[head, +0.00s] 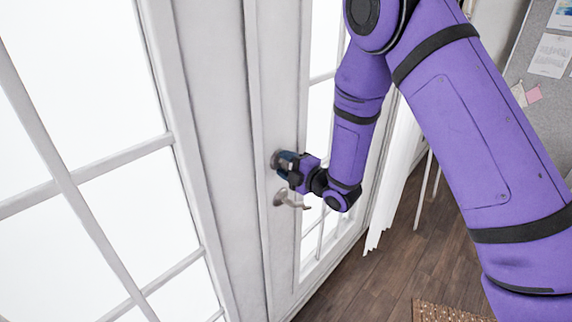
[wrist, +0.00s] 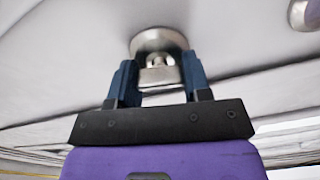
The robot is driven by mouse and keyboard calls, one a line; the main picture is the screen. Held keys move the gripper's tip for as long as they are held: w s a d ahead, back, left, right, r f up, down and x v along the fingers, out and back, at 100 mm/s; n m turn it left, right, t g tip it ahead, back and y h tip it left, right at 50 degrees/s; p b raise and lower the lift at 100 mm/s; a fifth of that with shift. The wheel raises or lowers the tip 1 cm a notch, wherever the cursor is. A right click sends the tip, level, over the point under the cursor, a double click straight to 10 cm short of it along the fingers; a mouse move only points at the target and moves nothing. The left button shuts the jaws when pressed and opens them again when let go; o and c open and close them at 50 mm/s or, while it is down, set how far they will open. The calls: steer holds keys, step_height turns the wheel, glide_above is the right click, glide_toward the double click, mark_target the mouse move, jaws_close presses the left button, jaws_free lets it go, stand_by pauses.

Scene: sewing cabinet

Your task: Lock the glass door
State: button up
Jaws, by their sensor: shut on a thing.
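The white glass door (head: 287,70) with paned windows stands left of centre in the head view and looks closed against the neighbouring frame. A round metal lock (head: 276,159) sits on its edge stile, above a curved lever handle (head: 288,201). My gripper (head: 285,161) is at the lock, its blue fingers shut on the lock's thumb-turn. In the wrist view the round lock plate (wrist: 159,41) shows behind the thumb-turn (wrist: 158,75), which lies between the two fingers (wrist: 159,85). The thumb-turn's exact angle is hard to tell.
The lever handle lies just below my gripper and also shows partly at the wrist view's top right (wrist: 305,13). White vertical blinds (head: 393,180) hang to the right of the door. A pinboard (head: 530,100) is at the far right. A woven mat (head: 445,311) lies on the wood floor.

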steer(key=shift+n, duration=1.1)
steer(key=o, duration=0.9)
steer(key=shift+s+d, duration=0.1)
steer(key=v, duration=1)
steer(key=shift+s+d, duration=0.2)
steer(key=shift+d, duration=0.05)
